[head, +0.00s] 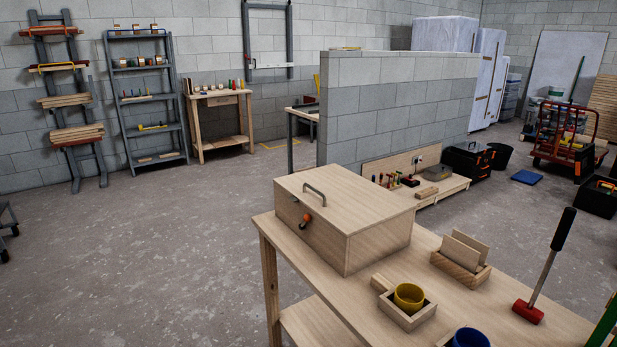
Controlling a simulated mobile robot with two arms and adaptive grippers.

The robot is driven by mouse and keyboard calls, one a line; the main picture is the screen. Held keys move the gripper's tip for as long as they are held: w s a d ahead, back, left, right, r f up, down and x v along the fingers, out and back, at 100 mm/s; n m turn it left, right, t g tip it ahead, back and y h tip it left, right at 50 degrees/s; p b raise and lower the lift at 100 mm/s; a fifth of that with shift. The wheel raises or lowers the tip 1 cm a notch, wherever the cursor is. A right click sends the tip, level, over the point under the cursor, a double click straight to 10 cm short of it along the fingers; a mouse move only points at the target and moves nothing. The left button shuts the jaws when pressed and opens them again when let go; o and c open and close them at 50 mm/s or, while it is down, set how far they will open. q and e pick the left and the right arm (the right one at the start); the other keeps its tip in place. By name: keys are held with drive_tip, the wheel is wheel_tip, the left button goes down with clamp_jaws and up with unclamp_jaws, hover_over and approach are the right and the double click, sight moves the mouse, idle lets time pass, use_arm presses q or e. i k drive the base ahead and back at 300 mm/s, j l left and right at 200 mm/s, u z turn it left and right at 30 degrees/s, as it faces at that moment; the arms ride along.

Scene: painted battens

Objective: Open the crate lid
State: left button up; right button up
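A light wooden crate (366,240) stands on the near wooden workbench (443,314). Its lid (346,205) lies flat and looks shut, with a grey bar handle (314,188) near its left edge. A small orange and dark fitting (306,221), perhaps a latch, is on the crate's front left face. Neither of my grippers shows in the head view.
On the bench right of the crate are a yellow cup (408,296) in a wooden tray, a wooden holder (459,267) with upright boards, a red-headed mallet (528,312) and a blue cup (470,338). A grey block wall (400,105) stands behind.

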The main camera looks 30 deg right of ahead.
sight(352, 203)
drive_tip(key=i+j+z, duration=0.15)
drive_tip(key=i+z, duration=0.3)
drive_tip(key=i+j+z, duration=0.25)
drive_tip(key=i+z, duration=0.2)
drive_tip(key=i+j+z, duration=0.3)
drive_tip(key=z, duration=0.15)
drive_tip(key=i+j+z, duration=0.3)
drive_tip(key=j+z, duration=0.15)
drive_tip(key=j, duration=0.2)
